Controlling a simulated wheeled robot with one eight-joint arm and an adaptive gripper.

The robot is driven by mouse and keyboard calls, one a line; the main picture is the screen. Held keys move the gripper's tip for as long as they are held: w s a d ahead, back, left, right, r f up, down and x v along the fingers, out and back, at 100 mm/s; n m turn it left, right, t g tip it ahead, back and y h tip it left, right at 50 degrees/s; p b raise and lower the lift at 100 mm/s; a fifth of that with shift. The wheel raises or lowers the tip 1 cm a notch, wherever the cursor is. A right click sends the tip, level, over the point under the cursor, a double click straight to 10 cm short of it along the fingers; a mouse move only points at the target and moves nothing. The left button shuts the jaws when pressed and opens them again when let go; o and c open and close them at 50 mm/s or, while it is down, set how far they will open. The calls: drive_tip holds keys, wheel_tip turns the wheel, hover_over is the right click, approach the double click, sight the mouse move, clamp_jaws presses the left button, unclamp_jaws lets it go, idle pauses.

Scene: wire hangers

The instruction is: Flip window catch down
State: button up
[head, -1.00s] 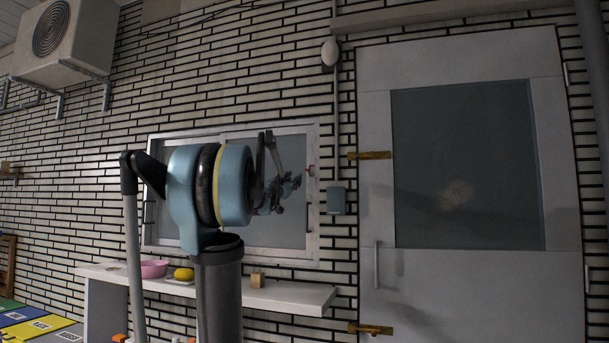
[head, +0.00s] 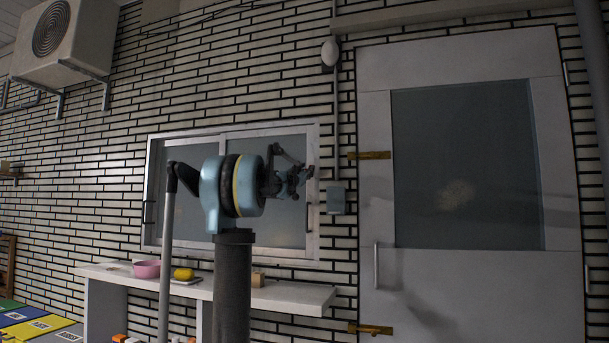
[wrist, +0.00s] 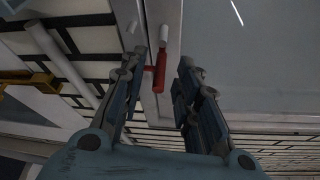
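The red window catch (wrist: 160,70) shows in the wrist view on the light window frame (wrist: 172,25), beyond my fingers. Its long part lies nearly along the frame edge, with a short piece sticking out to the left. My gripper (wrist: 158,85) is open and empty, with the catch seen in the gap, closer to the left finger; I cannot tell whether they touch. In the head view my gripper (head: 300,172) is in front of the right side of the window (head: 313,225), and it largely hides the catch there.
A grey box (head: 336,198) is on the brick wall right of the window, beside the door (head: 375,215). Below is a white shelf (head: 305,296) with a pink bowl (head: 147,269), a yellow item (head: 184,274) and a small wooden block (head: 258,279).

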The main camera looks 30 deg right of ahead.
drive_tip(key=shift+w+d+r, duration=0.1)
drive_tip(key=shift+w+d, duration=0.1)
drive_tip(key=shift+d, duration=0.05)
drive_tip(key=shift+c, duration=0.2)
clamp_jaws()
drive_tip(key=shift+m+g, duration=0.4)
drive_tip(key=shift+m, duration=0.3)
drive_tip(key=shift+s+d+f+m+g, duration=0.2)
drive_tip(key=shift+m+g, duration=0.7)
drive_tip(key=shift+m, duration=1.15)
drive_tip(key=shift+s+d+f+m+g, duration=0.2)
drive_tip(key=shift+m+g, duration=0.7)
drive_tip(key=shift+m, duration=1.2)
drive_tip(key=shift+s+d+f+m+g, duration=0.15)
drive_tip(key=shift+m+g, duration=0.75)
drive_tip(key=shift+m, duration=1.15)
